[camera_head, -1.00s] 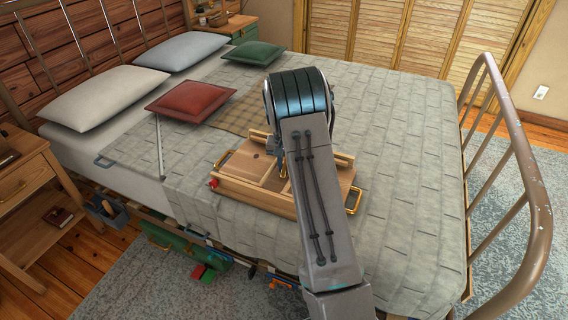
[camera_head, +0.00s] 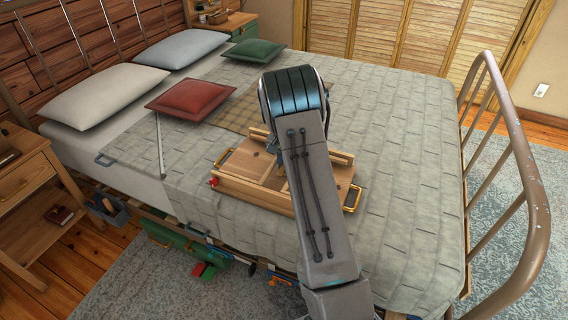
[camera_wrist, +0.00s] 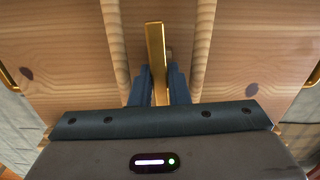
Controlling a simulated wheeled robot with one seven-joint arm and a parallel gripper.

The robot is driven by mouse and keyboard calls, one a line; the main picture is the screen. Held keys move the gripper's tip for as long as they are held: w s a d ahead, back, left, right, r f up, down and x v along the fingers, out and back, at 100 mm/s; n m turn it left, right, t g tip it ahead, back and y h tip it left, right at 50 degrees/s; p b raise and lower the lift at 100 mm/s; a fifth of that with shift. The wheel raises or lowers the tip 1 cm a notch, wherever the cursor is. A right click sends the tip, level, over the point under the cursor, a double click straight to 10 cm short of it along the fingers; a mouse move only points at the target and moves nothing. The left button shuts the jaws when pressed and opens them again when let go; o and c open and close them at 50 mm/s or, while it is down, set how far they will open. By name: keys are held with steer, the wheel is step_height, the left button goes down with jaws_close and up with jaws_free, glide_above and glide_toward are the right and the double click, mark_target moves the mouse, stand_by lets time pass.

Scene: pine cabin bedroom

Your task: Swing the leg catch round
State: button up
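The leg catch (camera_wrist: 156,50) is a narrow brass bar on the underside of a pale wooden folding bed tray, lying nearly lengthwise in the wrist view. The tray (camera_head: 235,187) rests on the bed with brass handles at its ends. My gripper (camera_wrist: 160,84) is down at the catch, with one blue finger on each side of the bar. No clear gap shows between fingers and bar, so it looks shut on it. In the head view my arm hides the catch and most of the gripper.
The grey quilt (camera_head: 400,130) around the tray is mostly clear. A red cushion (camera_head: 190,101) and a green cushion (camera_head: 255,52) lie beyond it. A metal bed rail (camera_head: 535,200) stands at the right. A small red piece (camera_head: 213,182) is at the tray's left corner.

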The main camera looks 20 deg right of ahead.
steer(key=o, duration=0.4)
steer(key=shift+c, duration=0.2)
step_height(320, 180, up, 14)
steer(key=p, duration=0.1)
steer(key=shift+p, duration=0.3)
steer(key=s+a+r+n+t+p, duration=0.1)
steer(key=s+a+r+n+p, duration=0.45)
steer(key=s+r, duration=1)
steer(key=s+a+r+n+t+p, duration=0.1)
steer(key=s+a+r+p, duration=0.1)
steer(key=s, duration=0.7)
steer(key=s+a+r+n+p, duration=0.1)
steer(key=s+a+p, duration=0.3)
steer(key=s, duration=0.4)
steer(key=shift+s+a+r+t, duration=0.4)
steer(key=shift+a+r, duration=0.3)
steer(key=shift+a, duration=0.05)
